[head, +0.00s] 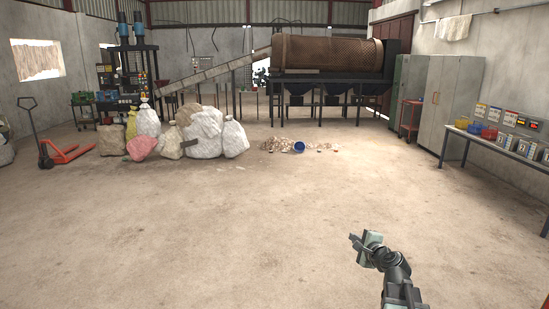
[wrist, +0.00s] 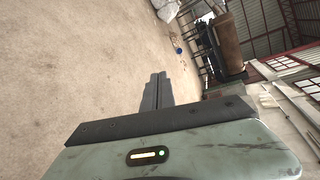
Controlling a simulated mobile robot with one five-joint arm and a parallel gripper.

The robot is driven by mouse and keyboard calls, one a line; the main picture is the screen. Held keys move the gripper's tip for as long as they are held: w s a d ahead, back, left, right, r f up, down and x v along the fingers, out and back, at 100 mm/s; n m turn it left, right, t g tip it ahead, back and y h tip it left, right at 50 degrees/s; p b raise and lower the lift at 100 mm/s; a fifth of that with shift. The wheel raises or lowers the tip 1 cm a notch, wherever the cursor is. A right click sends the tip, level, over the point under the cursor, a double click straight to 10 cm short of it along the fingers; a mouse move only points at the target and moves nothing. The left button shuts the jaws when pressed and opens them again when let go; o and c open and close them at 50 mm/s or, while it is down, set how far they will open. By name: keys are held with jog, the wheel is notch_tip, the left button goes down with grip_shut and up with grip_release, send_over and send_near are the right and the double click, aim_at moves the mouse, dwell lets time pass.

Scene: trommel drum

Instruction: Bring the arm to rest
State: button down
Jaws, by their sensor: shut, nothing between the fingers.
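My gripper (head: 354,240) is at the lower right of the head view, at the end of my bent arm, over bare concrete floor. In the wrist view my gripper (wrist: 158,80) shows its two dark fingers pressed together, with nothing between them. The wrist view is tilted, so the hall appears turned on its side. No object is near the fingers.
Full sacks (head: 205,133) stand at the back left by a red pallet jack (head: 68,154). A trommel drum (head: 328,53) stands at the back, with a blue bucket (head: 299,147) before it. A bench (head: 500,145) lines the right wall. The middle floor is clear.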

jog(key=s+a+f+n+g+y, duration=0.1)
jog(key=s+a+f+n+g, duration=0.25)
jog(key=a, duration=0.45)
jog(key=s+a+f+n+g+y, duration=0.1)
jog(key=s+a+f+n+g, duration=0.15)
jog(key=a+f+n, duration=0.4)
jog(key=s+a+f+n+g, duration=0.2)
jog(key=s+a+n, duration=0.15)
jog(key=a, duration=0.55)
jog(key=s+d+f+n+g+h, duration=0.2)
jog(key=s+d+n+g, duration=0.1)
jog(key=s, duration=0.3)
jog(key=s+d+f+n+g+h, duration=0.1)
jog(key=s+d+f+n+g, duration=0.1)
jog(key=s, duration=0.5)
jog(key=shift+d+f+n+g+h, duration=0.35)
jog(key=shift+d+n+g, duration=0.3)
jog(key=shift+d, duration=0.4)
jog(key=shift+w+d+r, duration=0.1)
